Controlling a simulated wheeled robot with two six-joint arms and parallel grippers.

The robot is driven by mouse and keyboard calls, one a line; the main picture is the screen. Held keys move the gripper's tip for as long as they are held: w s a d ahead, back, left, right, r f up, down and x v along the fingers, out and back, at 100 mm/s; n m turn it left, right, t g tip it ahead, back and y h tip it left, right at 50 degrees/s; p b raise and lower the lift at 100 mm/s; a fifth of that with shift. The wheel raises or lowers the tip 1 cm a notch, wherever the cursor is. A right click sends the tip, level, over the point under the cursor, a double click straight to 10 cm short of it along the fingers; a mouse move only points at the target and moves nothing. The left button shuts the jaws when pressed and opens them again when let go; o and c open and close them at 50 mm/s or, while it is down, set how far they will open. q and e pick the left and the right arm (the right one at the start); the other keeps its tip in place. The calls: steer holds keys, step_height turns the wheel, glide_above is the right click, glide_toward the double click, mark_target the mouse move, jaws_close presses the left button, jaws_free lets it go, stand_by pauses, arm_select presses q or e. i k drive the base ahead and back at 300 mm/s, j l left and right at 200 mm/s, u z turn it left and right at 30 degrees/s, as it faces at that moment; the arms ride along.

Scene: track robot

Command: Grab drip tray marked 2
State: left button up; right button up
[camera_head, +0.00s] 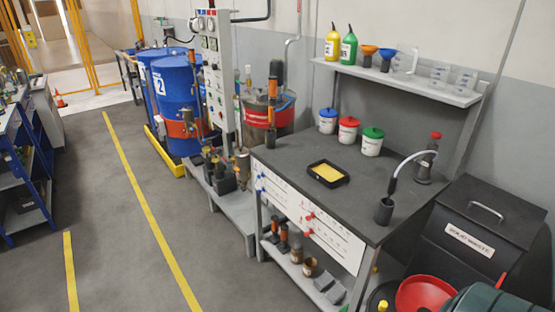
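A small black tray (314,166) with a yellow pad or liquid in it lies flat on the dark workbench top (285,155). No number can be read on it. A large white 2 shows on a blue drum (158,105) at the back left. Grey angled pieces (334,292) lie on the bench's lower shelf, with no readable mark. I cannot tell which thing, if any, is the drip tray marked 2. Neither of my grippers is in view.
Tubs with blue, red (348,135) and green lids stand behind the black tray. A dark cup (384,211) and a bottle with a white hose stand at the bench's right. A dark waste bin (480,227) stands farther right. The floor (110,230) at left is clear.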

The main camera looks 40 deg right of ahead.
mark_target(326, 172)
steer(key=i+z, duration=0.2)
steer(key=i, duration=0.3)
steer(key=i+j+z, duration=0.25)
steer(key=i, duration=0.3)
steer(key=i+j+z, duration=0.2)
steer(key=i, duration=0.3)
